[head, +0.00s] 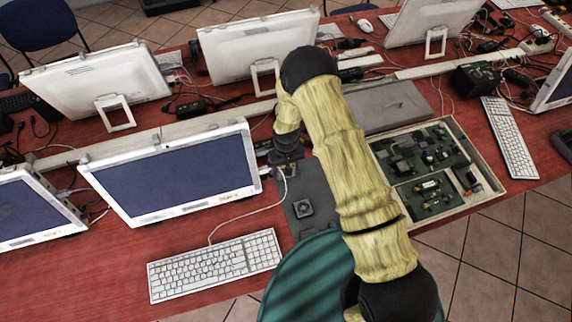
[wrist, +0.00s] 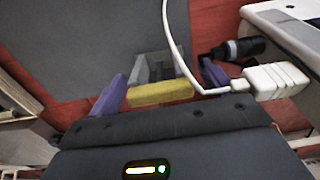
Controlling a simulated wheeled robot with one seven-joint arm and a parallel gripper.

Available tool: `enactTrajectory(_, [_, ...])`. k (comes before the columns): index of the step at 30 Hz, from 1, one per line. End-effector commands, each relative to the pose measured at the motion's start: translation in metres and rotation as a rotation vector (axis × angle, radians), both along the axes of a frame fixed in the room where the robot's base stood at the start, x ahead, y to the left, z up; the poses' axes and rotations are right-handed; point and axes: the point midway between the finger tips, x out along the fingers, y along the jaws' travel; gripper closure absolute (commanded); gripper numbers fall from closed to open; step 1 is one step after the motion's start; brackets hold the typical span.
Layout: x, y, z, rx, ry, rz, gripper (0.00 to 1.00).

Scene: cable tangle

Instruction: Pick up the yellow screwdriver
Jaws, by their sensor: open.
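My gripper (wrist: 163,70) is open, with a purple finger on each side. In the wrist view a short yellow piece (wrist: 160,92), which looks like the yellow screwdriver, lies crosswise between the fingers, close to the palm. Its ends are hard to make out, and I cannot tell whether it touches the fingers. In the head view my gripper (head: 286,165) hangs low over the grey mat, right of the near monitor. The screwdriver cannot be made out there.
A white cable (wrist: 172,35) runs past my right finger to a white plug (wrist: 275,80). A dark cylinder (wrist: 238,49) lies beside it. The near monitor (head: 170,172) stands left, above a keyboard (head: 215,264). An open case of electronics (head: 487,165) lies right of my arm.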

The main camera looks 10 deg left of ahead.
Motion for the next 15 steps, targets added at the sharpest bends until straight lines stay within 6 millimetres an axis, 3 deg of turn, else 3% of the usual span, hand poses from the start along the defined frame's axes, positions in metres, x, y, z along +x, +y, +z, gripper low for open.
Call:
enactTrajectory(6, [-0.0001,0.0,0.0002,0.0,0.0,0.0,0.18])
enactTrajectory(13, [-0.0001,0.0,0.0003,0.0,0.0,0.0,0.64])
enactTrajectory(15, [0.0,0.0001,0.0004,0.0,0.0,0.0,0.66])
